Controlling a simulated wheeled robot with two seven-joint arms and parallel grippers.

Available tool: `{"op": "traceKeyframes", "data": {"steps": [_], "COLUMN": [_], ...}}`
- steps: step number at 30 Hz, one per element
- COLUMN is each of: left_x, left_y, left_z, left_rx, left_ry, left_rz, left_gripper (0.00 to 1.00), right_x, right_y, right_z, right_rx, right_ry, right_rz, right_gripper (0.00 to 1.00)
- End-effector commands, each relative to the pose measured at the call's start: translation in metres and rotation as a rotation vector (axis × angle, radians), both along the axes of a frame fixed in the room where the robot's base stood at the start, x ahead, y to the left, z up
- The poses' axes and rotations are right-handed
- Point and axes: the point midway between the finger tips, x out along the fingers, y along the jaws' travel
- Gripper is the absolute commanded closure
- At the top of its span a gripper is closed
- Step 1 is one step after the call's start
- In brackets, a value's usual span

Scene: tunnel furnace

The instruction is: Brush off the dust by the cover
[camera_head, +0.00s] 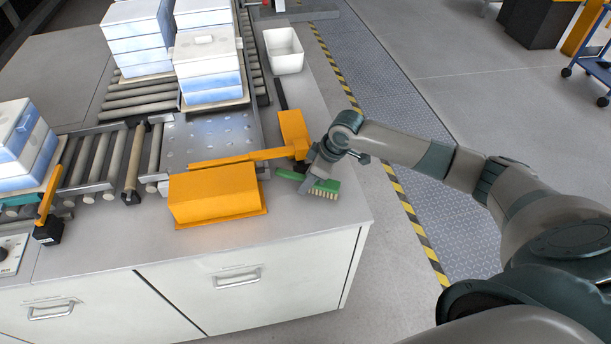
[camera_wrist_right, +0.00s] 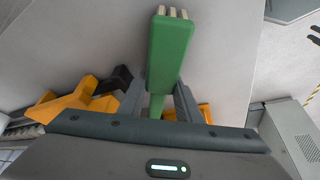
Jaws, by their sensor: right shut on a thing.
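A green brush (camera_head: 325,189) with pale bristles is held at the right end of the grey worktop, bristles down. In the right wrist view the green brush (camera_wrist_right: 170,52) points away from me between the two fingers. My right gripper (camera_head: 308,181) is shut on it. I cannot tell if the bristles touch the worktop. The orange cover (camera_head: 215,193) sits on the worktop left of the brush, apart from its head. No dust can be made out. My left gripper is not in view.
An orange arm-like bar and post (camera_head: 293,133) stand just behind the brush. A roller conveyor (camera_head: 98,160) carries stacked white-blue boxes (camera_head: 208,70). A white bin (camera_head: 284,51) stands farther back. The worktop's front right corner (camera_head: 345,215) is clear.

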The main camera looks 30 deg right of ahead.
Motion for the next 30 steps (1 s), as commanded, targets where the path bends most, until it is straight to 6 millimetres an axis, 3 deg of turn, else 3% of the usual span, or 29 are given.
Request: {"op": "traceKeyframes", "data": {"steps": [8, 20, 30], "left_x": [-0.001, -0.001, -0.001], "left_y": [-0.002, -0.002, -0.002], "left_z": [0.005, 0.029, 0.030], "left_rx": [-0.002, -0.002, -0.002], "left_ry": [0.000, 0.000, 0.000], "left_rz": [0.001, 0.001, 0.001], "left_gripper": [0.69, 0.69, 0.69], "right_x": [-0.005, -0.032, -0.036], "right_y": [0.000, 0.006, 0.007], "right_z": [0.000, -0.001, -0.004], "right_rx": [-0.001, -0.002, -0.002], "right_ry": [0.004, 0.005, 0.004], "right_rz": [0.000, 0.000, -0.001], "right_gripper": [0.93, 0.93, 0.93]}}
